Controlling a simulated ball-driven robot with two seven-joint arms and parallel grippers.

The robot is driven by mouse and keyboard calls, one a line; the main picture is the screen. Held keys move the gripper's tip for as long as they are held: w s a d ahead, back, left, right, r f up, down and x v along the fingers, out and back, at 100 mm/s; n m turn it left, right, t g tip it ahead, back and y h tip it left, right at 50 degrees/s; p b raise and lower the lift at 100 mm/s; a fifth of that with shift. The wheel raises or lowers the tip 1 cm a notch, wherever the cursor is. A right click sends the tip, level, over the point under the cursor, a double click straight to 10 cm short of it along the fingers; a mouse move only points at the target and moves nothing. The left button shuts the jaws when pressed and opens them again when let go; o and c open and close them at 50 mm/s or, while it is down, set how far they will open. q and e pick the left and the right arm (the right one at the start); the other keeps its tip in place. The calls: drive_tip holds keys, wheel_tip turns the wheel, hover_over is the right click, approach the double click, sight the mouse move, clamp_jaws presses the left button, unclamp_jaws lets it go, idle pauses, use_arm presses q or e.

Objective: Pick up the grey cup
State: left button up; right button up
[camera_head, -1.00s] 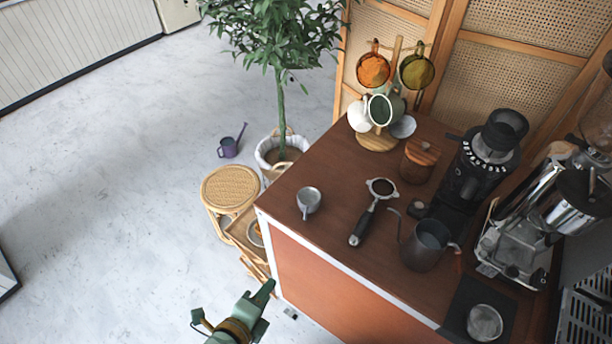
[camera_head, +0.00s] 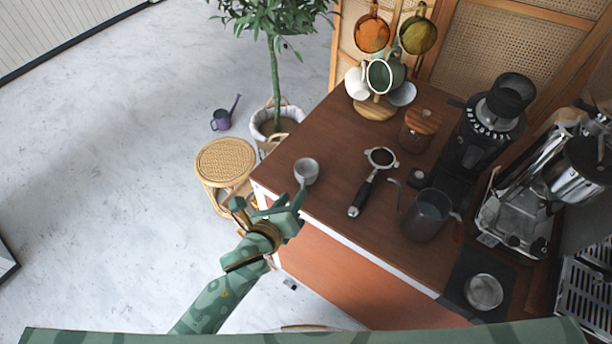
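The grey cup (camera_head: 306,172) stands on the brown counter top near its left edge, with its opening facing up. My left gripper (camera_head: 296,198) is just in front of and below the cup in the picture, over the counter's front left edge. One fingertip reaches close to the cup's lower side; whether it touches cannot be told. The gap between the fingers does not show clearly. The cup's handle is not clearly visible. My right gripper is not in view.
A portafilter (camera_head: 365,190) lies right of the cup, with a dark kettle (camera_head: 427,214) beyond it. A mug tree (camera_head: 377,108) and wooden jar (camera_head: 420,129) stand behind. A rattan stool (camera_head: 226,161) is left of the counter (camera_head: 335,130).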

sight(305, 178)
use_arm(q)
drive_tip(key=b+x, duration=0.1)
drive_tip(key=x, duration=0.4)
drive_tip(key=shift+r, duration=0.1)
clamp_jaws()
